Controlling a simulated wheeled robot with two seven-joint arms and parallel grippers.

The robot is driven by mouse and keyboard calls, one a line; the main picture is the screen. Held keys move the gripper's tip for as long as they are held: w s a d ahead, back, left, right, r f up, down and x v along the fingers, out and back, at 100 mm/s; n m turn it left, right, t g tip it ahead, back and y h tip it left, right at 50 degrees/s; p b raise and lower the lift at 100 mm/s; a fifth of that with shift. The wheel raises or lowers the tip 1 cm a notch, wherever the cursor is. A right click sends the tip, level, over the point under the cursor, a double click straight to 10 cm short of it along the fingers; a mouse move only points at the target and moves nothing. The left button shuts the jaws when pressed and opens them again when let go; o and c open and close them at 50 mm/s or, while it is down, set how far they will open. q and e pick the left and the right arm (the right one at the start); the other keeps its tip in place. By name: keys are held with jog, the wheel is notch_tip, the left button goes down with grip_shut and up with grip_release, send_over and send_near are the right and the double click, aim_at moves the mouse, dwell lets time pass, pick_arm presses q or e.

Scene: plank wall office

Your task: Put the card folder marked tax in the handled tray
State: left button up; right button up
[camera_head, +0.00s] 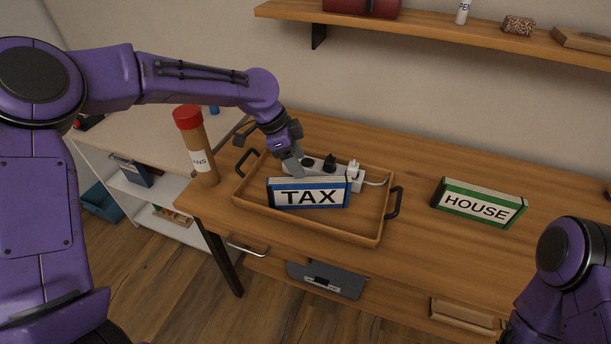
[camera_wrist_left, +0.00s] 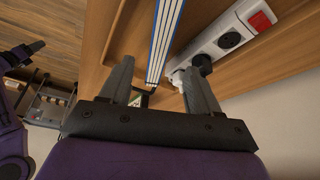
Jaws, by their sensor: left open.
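The card folder marked TAX (camera_head: 308,193), with a blue border, stands upright in the wooden handled tray (camera_head: 310,229). The tray has a dark handle at each end. My left gripper (camera_head: 290,168) is open just behind the folder's top edge, apart from its front face. In the left wrist view the folder's blue-and-white striped edge (camera_wrist_left: 166,40) shows beyond and between the open fingers of the left gripper (camera_wrist_left: 159,66). I cannot tell whether a finger touches it. My right arm shows at the lower right of the head view, but its gripper is out of view.
A white power strip (camera_head: 353,179) with plugs lies behind the folder, close to the left gripper; it also shows in the wrist view (camera_wrist_left: 225,42). A red-capped tube (camera_head: 194,145) stands left of the tray. A green HOUSE folder (camera_head: 478,203) stands to the right.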

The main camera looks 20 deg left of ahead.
pick_arm(q)
jog(key=shift+v, duration=1.95)
